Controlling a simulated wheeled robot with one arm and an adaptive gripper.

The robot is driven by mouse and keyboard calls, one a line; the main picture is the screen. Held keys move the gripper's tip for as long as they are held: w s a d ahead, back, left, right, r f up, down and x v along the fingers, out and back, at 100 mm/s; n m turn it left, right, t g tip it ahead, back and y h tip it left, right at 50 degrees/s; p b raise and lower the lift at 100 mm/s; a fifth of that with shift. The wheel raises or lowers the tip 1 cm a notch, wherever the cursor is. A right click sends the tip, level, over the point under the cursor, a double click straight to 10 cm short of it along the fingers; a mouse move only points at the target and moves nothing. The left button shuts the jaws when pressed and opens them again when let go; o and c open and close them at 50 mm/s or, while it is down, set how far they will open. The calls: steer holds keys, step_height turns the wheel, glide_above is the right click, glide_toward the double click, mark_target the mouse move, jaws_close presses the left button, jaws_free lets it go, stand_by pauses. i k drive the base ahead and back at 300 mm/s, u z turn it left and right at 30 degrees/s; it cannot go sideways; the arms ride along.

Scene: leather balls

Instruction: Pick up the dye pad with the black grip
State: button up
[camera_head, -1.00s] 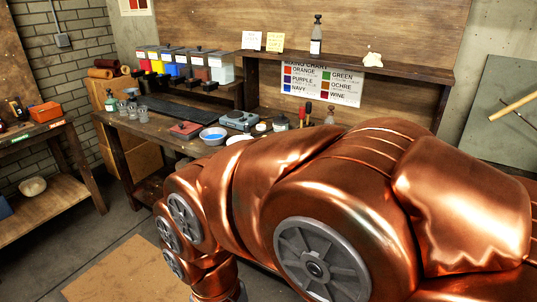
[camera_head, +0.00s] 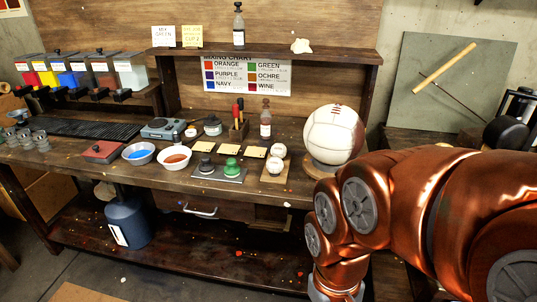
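The dye pad with the black grip (camera_head: 206,164) sits on a dark metal tray (camera_head: 240,179) near the front of the workbench. A dye pad with a green grip (camera_head: 231,165) stands just right of it on the same tray. My copper-coloured arm fills the lower right, clear of both pads in the picture. My gripper is not visible; the arm runs down to the bottom edge of the view.
Left of the tray are a bowl of orange-red dye (camera_head: 174,158) and a bowl of blue dye (camera_head: 139,153). Right of it are two small balls on a wooden board (camera_head: 272,176) and a large white ball (camera_head: 334,135) on a stand. A shelf (camera_head: 270,53) runs above the bench.

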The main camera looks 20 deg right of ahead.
mark_target(206, 167)
steer(key=z, duration=0.65)
steer(key=i, duration=0.55)
steer(key=u, duration=2.2)
steer(key=i, duration=0.5)
